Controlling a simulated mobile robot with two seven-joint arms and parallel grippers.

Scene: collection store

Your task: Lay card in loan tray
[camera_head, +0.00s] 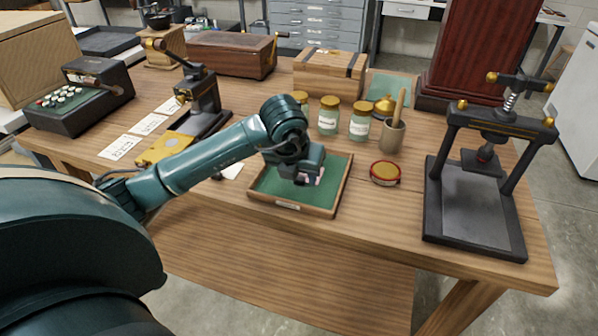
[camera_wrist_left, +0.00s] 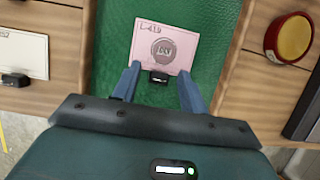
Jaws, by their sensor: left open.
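The loan tray (camera_head: 265,186) is a shallow wooden tray with a green lining, near the table's front edge. Its lining also fills the middle of the left wrist view (camera_wrist_left: 215,25). A pink card (camera_wrist_left: 165,42) with handwriting and a dark round emblem lies over the green lining, slightly tilted, with a small black tab at its lower edge. My left gripper (camera_head: 308,178) is over the tray. In the left wrist view its fingers (camera_wrist_left: 159,70) are spread on either side of the black tab, with gaps. In the head view the gripper hides most of the card. My right gripper is not in view.
A red round tin (camera_head: 385,173) stands right of the tray, and a black press (camera_head: 473,212) farther right. Glass jars (camera_head: 329,116) and a pestle in a cup (camera_head: 392,135) stand behind. White cards (camera_head: 148,124) and a yellow block (camera_head: 163,148) lie left.

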